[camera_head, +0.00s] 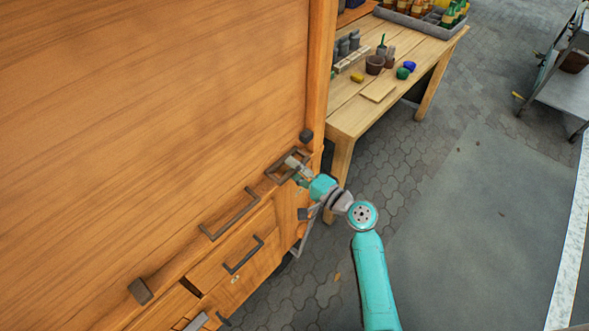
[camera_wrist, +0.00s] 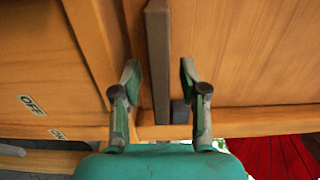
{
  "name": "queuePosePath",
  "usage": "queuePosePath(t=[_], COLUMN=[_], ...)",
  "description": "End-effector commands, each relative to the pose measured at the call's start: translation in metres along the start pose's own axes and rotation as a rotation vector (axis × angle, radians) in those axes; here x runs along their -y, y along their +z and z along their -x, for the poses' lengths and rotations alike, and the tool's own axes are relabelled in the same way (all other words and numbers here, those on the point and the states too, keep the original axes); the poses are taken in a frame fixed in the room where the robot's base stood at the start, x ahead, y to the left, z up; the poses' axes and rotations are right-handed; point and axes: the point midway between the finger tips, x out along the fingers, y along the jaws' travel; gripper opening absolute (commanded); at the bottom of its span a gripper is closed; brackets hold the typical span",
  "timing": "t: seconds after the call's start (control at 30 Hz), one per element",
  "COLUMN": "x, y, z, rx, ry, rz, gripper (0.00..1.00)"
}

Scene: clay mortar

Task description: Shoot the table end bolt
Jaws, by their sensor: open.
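My gripper (camera_head: 297,168) is at the right end of a wooden cabinet front, beside a dark bar handle (camera_head: 280,161). In the wrist view my gripper (camera_wrist: 158,75) is open, one finger on each side of that dark upright bar (camera_wrist: 157,50). The bar stands between the fingers; I cannot tell if either touches it. A small dark block (camera_wrist: 180,112) sits by the bar's lower end. An "OFF" label (camera_wrist: 32,105) and a partly hidden second label (camera_wrist: 58,134) are at the left. I cannot tell for certain which part is the table end bolt.
Two more dark handles (camera_head: 230,215) (camera_head: 245,255) are on the cabinet to the lower left. A dark knob (camera_head: 306,136) is just above my gripper. A wooden workbench (camera_head: 350,118) with pots and small items stands behind. Paved floor (camera_head: 400,180) is clear at the right.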

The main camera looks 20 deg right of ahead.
Motion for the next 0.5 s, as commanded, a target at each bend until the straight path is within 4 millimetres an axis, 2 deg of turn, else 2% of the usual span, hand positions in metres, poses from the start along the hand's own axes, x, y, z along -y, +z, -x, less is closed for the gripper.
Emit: queuePosePath(t=[0.1, 0.13, 0.2, 0.3, 0.5], x=[-0.0001, -0.0001, -0.0002, -0.0002, -0.0003], y=[0.0000, 0.0000, 0.0000, -0.0001, -0.0001], z=[0.0002, 0.0002, 0.0003, 0.0004, 0.0005], rx=[0.000, 0.000, 0.000, 0.000, 0.000], ry=[0.000, 0.000, 0.000, 0.000, 0.000], rz=[0.000, 0.000, 0.000, 0.000, 0.000], gripper=[0.43, 0.38, 0.21, 0.00, 0.00])
